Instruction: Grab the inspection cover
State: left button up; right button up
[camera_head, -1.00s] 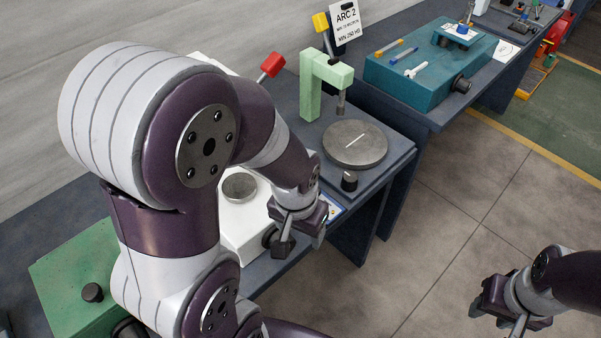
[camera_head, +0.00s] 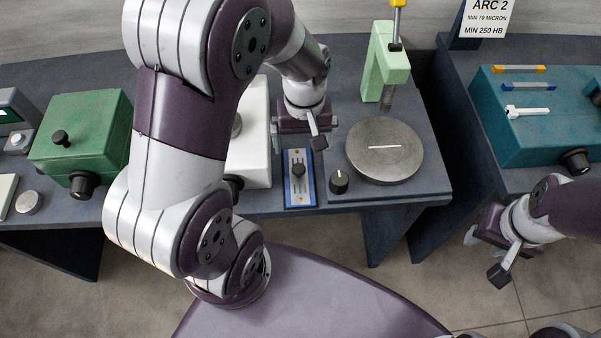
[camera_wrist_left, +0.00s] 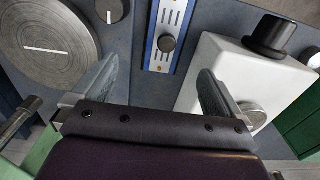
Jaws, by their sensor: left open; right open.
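No part is plainly marked as the inspection cover. A possible one is the small round metal disc (camera_wrist_left: 252,116) on the white box (camera_wrist_left: 245,72), partly hidden by a finger in the left wrist view; in the head view my left arm partly hides the disc (camera_head: 237,126). My left gripper (camera_head: 298,138) is open and empty above the bench, right of the white box. In the left wrist view its fingers (camera_wrist_left: 157,88) spread below the blue slotted panel (camera_wrist_left: 167,38), one finger overlapping the box. My right gripper (camera_head: 485,254) is open and empty over the floor at right.
A large round metal plate (camera_head: 384,150) and a black knob (camera_head: 339,181) stand right of the left gripper. A light green post (camera_head: 383,62) rises behind the plate. A green box (camera_head: 82,135) is at left, a teal box (camera_head: 545,125) at right.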

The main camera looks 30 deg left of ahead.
aim_at(299, 168)
pick_arm(q)
jog(key=f, duration=0.6)
jog(key=shift+s+a+f, duration=0.2)
jog(key=shift+a+f, duration=0.1)
jog(key=shift+a, duration=0.05)
jog(key=f, duration=0.4)
jog(key=shift+s+f, duration=0.1)
jog(key=shift+s, duration=0.1)
jog(key=shift+a+f, duration=0.15)
jog(key=shift+f, duration=0.35)
jog(key=c, duration=1.2)
jog(key=shift+c, duration=0.5)
jog(key=shift+r, duration=0.15)
